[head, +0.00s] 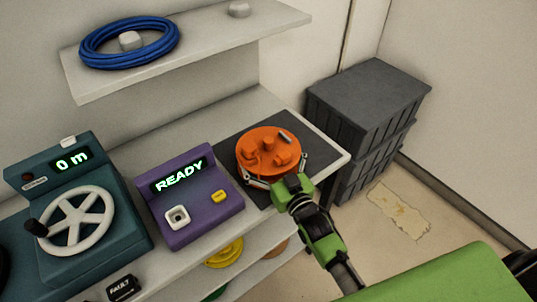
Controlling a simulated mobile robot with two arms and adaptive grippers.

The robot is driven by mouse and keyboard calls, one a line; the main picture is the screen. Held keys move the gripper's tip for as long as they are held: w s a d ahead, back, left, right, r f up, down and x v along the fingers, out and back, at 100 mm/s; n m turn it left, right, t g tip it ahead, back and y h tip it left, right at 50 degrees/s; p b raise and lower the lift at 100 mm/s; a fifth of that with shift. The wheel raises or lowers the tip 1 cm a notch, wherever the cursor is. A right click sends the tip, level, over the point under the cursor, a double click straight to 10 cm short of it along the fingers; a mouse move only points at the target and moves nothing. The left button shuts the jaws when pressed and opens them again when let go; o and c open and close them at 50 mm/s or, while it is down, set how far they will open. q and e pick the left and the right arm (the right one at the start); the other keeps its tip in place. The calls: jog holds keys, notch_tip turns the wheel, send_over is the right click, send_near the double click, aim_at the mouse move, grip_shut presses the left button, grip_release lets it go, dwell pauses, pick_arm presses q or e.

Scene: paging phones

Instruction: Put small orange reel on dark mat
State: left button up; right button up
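The small orange reel (268,148) lies flat over the dark mat (228,150) at the right end of the workbench. Its near edge faces my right gripper. My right gripper (279,175) is at the reel's near side, its fingers spread wide apart with one on each side of the near rim. The fingers look open, and I cannot tell whether they touch the rim. The reel covers the middle of the mat. My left gripper is not in view.
A purple box (205,215) reading READY and a teal device (85,235) with a white wheel stand left of the mat. A blue coil (105,57) lies on the upper shelf. A yellow reel (225,252) sits below. Dark crates (365,95) stand beyond the bench's right end.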

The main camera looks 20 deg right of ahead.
jog(key=shift+r, duration=0.15)
jog(key=shift+s, duration=0.2)
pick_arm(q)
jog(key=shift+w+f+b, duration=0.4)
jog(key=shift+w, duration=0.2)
pick_arm(e)
jog(key=s, duration=0.4)
jog(key=s+d, duration=0.1)
jog(key=s, duration=0.6)
jog(key=shift+s+d, duration=0.3)
jog(key=shift+d, duration=0.05)
